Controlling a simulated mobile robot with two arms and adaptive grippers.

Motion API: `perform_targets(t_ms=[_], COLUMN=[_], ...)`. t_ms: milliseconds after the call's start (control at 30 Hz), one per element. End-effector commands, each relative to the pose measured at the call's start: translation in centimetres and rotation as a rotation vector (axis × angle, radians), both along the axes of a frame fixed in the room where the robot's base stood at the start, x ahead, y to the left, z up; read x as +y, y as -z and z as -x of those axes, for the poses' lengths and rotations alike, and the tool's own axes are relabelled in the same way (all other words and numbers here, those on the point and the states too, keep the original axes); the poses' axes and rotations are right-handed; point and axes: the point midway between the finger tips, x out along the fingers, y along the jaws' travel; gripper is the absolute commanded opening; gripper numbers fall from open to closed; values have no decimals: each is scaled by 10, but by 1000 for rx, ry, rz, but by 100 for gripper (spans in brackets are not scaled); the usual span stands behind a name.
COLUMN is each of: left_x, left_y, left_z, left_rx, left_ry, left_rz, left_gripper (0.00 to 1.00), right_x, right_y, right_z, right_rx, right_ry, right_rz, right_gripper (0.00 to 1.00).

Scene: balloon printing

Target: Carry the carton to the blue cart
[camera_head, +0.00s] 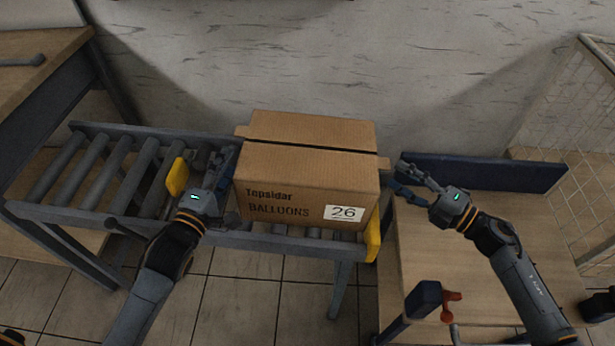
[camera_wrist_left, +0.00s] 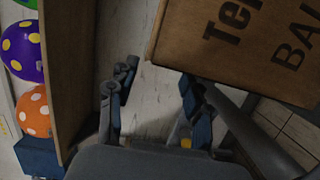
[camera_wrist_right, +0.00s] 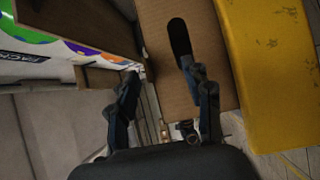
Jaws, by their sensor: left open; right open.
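The brown carton (camera_head: 306,172), printed "Topsidar BALLOONS" with a "26" label, sits upright on the roller conveyor (camera_head: 100,168). My left gripper (camera_head: 222,162) is open at the carton's left side. In the left wrist view the carton (camera_wrist_left: 250,45) is at upper right, outside the open fingers. My right gripper (camera_head: 398,176) is open beside the carton's right side. In the right wrist view the carton's side (camera_wrist_right: 212,35) shows a dark hand slot near one finger; contact is unclear. A wooden deck with a dark blue panel (camera_head: 480,173), apparently the blue cart, stands at the right.
Yellow blocks (camera_head: 177,177) and (camera_head: 373,235) are on the conveyor left and right of the carton. A wooden table (camera_head: 40,85) stands at the far left. A wire mesh panel (camera_head: 575,130) is at the right. A wall closes the back; tiled floor shows in front.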

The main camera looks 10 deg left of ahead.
Motion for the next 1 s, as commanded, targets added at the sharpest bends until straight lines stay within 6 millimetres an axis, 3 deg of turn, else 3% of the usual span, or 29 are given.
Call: perform_targets(t_ms=[200,400,833,1000], left_x=[-7,-12,-13,-13], left_y=[-1,0,1,1], left_z=[-40,-62,-68,-68], left_rx=[-2,0,1,1], left_ry=[0,0,0,0], left_rz=[1,1,1,1], left_gripper=[50,50,50,16], right_x=[34,53,58,58], right_y=[-3,-4,-3,-3], right_z=[-22,-34,-38,-38], right_rx=[-1,1,2,1], right_ry=[0,-1,0,0], right_rz=[-1,-1,1,2], right_gripper=[50,50,50,16])
